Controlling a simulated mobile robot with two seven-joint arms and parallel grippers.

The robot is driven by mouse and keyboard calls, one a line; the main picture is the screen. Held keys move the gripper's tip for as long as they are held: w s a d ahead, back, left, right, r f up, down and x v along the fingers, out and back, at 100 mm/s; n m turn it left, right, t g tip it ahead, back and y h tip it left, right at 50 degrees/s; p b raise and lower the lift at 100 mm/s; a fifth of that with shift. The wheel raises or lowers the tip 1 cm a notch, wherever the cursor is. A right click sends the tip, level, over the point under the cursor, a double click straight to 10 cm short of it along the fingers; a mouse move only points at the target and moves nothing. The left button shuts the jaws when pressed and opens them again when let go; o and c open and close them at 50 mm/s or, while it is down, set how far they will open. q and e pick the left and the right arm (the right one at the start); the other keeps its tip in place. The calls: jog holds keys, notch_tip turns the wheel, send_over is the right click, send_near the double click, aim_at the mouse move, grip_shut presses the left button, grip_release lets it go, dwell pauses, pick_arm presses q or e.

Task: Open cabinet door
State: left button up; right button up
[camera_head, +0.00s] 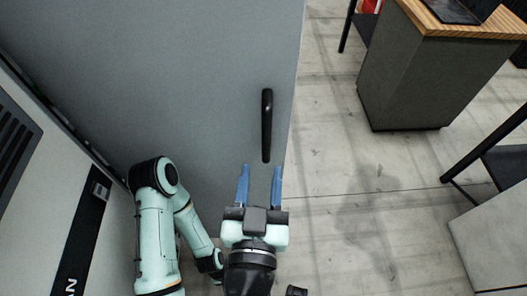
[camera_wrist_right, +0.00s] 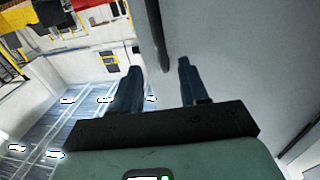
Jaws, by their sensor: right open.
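A large grey cabinet door (camera_head: 150,70) fills the left and middle of the head view. A black vertical bar handle (camera_head: 267,125) sits near its right edge. My right gripper (camera_head: 261,172) is open, its two blue fingers pointing at the door just below the handle in the picture. The fingers look empty and apart from the handle. In the right wrist view, the open fingers (camera_wrist_right: 158,68) point along the door, and the dark handle (camera_wrist_right: 159,38) shows beyond and between them. My left arm (camera_head: 155,225) is folded at the lower left; its gripper is not visible.
A pale panel (camera_head: 30,190) with a dark vent stands close at the left. A grey desk cabinet (camera_head: 430,75) with a wooden top stands at the upper right. Another piece of furniture (camera_head: 495,235) is at the lower right. Bare concrete floor (camera_head: 350,200) lies right of the door.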

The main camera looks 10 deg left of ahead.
pick_arm(q)
jog(key=shift+f, duration=0.15)
pick_arm(e)
jog(key=shift+s+d, duration=0.15)
jog(key=shift+s, duration=1.1)
jog(key=shift+w, duration=0.1)
